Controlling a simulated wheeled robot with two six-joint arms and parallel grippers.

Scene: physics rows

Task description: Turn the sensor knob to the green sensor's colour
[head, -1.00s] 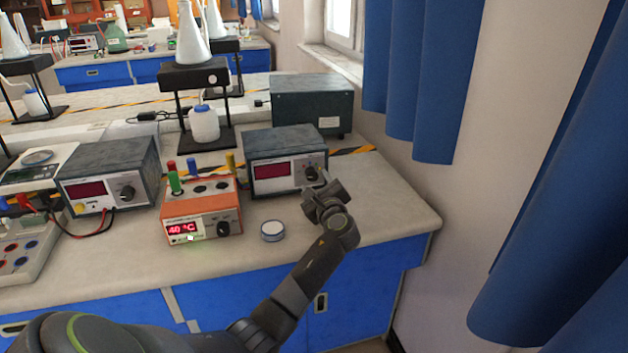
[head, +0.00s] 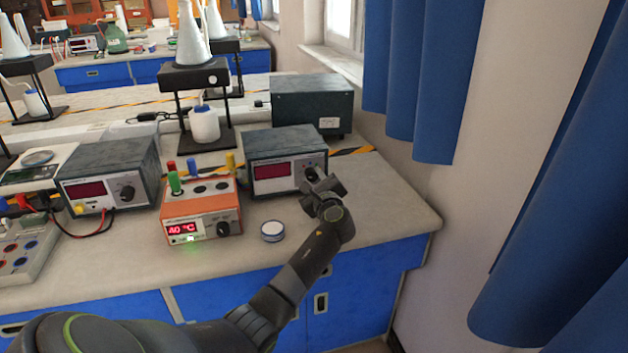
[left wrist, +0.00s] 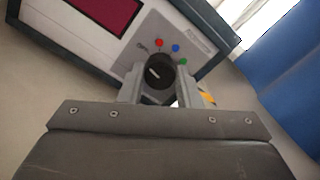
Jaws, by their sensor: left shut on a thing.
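The sensor knob (left wrist: 158,74) is black with a short white mark and sits on the front of a grey meter box (head: 285,145). A red dot (left wrist: 159,43), a blue dot (left wrist: 175,48) and a green dot (left wrist: 183,62) surround it, with an OFF label at the left. I cannot tell for sure where the mark points. My left gripper (head: 314,179) is shut on the knob, one finger on each side. The green sensor (head: 175,183) stands upright on the left of the orange box (head: 190,208). My right gripper is not in view.
Red, blue and yellow plugs stand on the orange box, which reads 40 °C. A small round white tin (head: 272,231) lies in front. Another grey meter (head: 110,170) stands at the left, a dark green box (head: 311,103) behind. Bench top at the right is clear.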

